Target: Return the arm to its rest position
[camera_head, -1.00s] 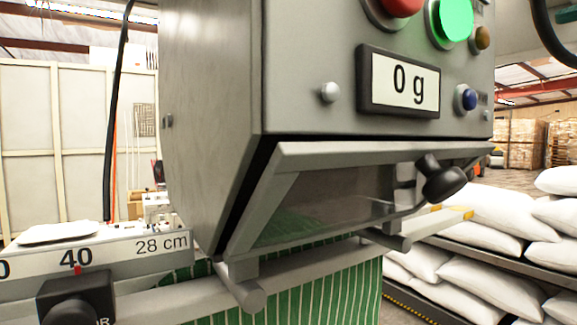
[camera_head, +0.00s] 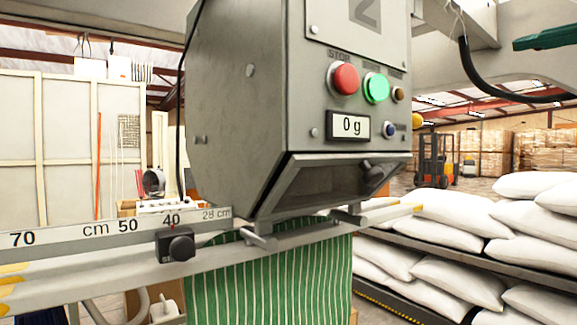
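My arm and gripper are not in view. A grey filling machine (camera_head: 235,120) stands in the middle, with a red button (camera_head: 343,78), a green button (camera_head: 376,88) and a small blue button (camera_head: 390,130). Its display (camera_head: 349,126) reads 0 g. Below it is a slanted hatch (camera_head: 325,185) with a dark knob on its right side. A green, white-striped pillow cover (camera_head: 270,283) hangs beneath the outlet.
White pillows (camera_head: 462,208) lie stacked on a rack at the right. A forklift (camera_head: 436,160) and pallets stand behind.

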